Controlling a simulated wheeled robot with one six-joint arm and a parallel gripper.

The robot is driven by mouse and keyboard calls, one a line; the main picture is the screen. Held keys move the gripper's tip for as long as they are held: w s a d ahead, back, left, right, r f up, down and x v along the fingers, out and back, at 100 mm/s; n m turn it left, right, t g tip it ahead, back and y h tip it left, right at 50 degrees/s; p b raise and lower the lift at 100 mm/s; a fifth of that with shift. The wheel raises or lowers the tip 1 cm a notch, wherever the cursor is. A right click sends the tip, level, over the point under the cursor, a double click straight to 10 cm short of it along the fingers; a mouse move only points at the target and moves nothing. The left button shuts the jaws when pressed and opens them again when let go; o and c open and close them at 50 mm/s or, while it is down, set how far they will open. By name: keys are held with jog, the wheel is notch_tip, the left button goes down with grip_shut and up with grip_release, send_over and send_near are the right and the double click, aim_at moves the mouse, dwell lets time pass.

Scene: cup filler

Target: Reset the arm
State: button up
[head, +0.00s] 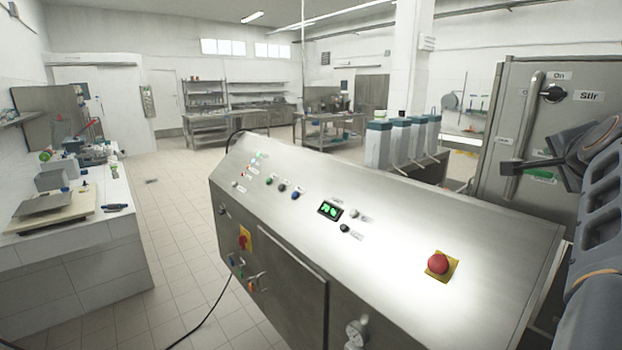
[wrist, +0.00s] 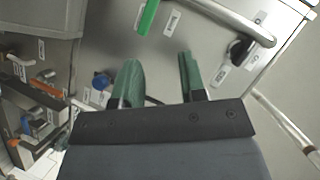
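My gripper (wrist: 158,72) shows in the wrist view with its two green fingers apart and nothing between them. Beyond the fingers is a steel cabinet front with a long bar handle (wrist: 238,22), a dark knob (wrist: 238,50) and a green strip (wrist: 148,16). In the head view my grey arm enters from the right edge, in front of the steel cabinet (head: 510,95) with a knob (head: 553,92) labelled "On" and "Stir". My gripper is seen edge-on there, so its fingers are hard to make out.
A sloped steel control console (head: 380,225) with a red stop button (head: 438,264) fills the middle front. A blue knob (wrist: 101,80) and orange-handled parts (wrist: 47,88) lie left in the wrist view. A white counter (head: 75,235) stands left, with clear tiled floor (head: 180,220) between.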

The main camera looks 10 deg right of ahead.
jog(key=a+f+n+g+y, duration=0.25)
jog(key=a+f+n, duration=0.25)
jog(key=a+f, duration=0.5)
jog(key=a+f+n+g+y, duration=0.25)
jog(key=a+f+n, duration=0.3)
jog(key=f, duration=0.75)
jog(key=s+a+f+n+g+y, duration=0.1)
jog(key=s+a+f+n, duration=0.2)
jog(key=a+f, duration=0.3)
jog(key=s+a+f+n+g+y, duration=0.1)
jog(key=s+a+f+n+y, duration=0.1)
jog(key=a+f+n, duration=0.4)
jog(key=s+a, duration=0.1)
jog(key=a, duration=0.4)
jog(key=shift+a+f+g, duration=0.2)
jog(key=shift+f+g, duration=0.05)
jog(key=shift+g, duration=0.05)
jog(key=shift+d, duration=0.15)
